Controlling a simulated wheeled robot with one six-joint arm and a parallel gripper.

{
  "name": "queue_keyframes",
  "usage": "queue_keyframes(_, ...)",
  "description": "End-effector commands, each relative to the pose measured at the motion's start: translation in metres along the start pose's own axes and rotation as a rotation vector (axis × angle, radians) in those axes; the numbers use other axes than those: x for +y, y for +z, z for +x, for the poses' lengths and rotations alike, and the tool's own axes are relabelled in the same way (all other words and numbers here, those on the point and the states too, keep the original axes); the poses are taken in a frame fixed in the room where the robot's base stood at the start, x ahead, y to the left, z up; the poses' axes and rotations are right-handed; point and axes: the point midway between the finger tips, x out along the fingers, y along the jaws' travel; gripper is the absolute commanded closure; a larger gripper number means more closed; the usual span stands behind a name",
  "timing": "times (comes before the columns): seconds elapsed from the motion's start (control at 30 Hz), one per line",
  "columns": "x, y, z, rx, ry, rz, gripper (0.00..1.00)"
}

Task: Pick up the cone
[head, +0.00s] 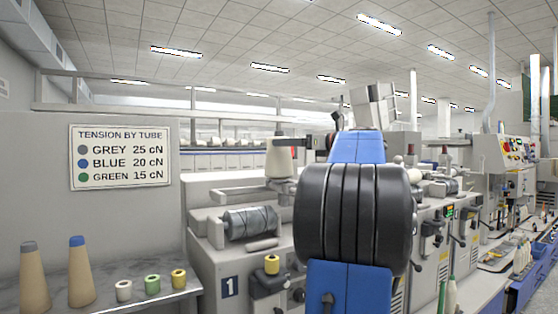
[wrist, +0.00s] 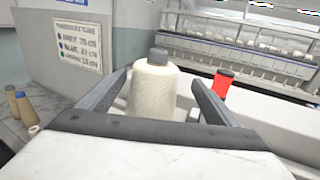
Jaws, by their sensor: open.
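The cream yarn cone (wrist: 153,95) stands upright in the wrist view, with a grey tube tip on top. My gripper (wrist: 158,82) is open, with one dark finger on each side of the cone; gaps show between them, and I cannot tell whether either finger touches it. The cone's lower part is hidden behind the gripper body. In the head view the cone (head: 280,160) is at the machine's upper left, and my gripper (head: 292,142) reaches its upper part from the right.
A grey-tipped cone (head: 34,278) and a blue-tipped cone (head: 81,273) stand on the left table (head: 105,275) beside small bobbins (head: 152,284). A tension sign (head: 121,157) hangs above. A grey yarn roll (head: 250,223) lies below the cone. A red cylinder (wrist: 222,82) stands right of it.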

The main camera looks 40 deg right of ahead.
Motion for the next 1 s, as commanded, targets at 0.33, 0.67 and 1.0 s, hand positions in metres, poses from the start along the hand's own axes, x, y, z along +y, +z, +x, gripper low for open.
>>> queue_keyframes(0.33, 0.000, -0.001, 0.033, 0.000, 0.000, 0.000, 0.16)
queue_keyframes(0.67, 0.008, 0.001, 0.060, 0.000, 0.003, 0.000, 0.16)
queue_keyframes(1.0, 0.008, 0.000, 0.085, 0.000, 0.000, 0.001, 0.16)
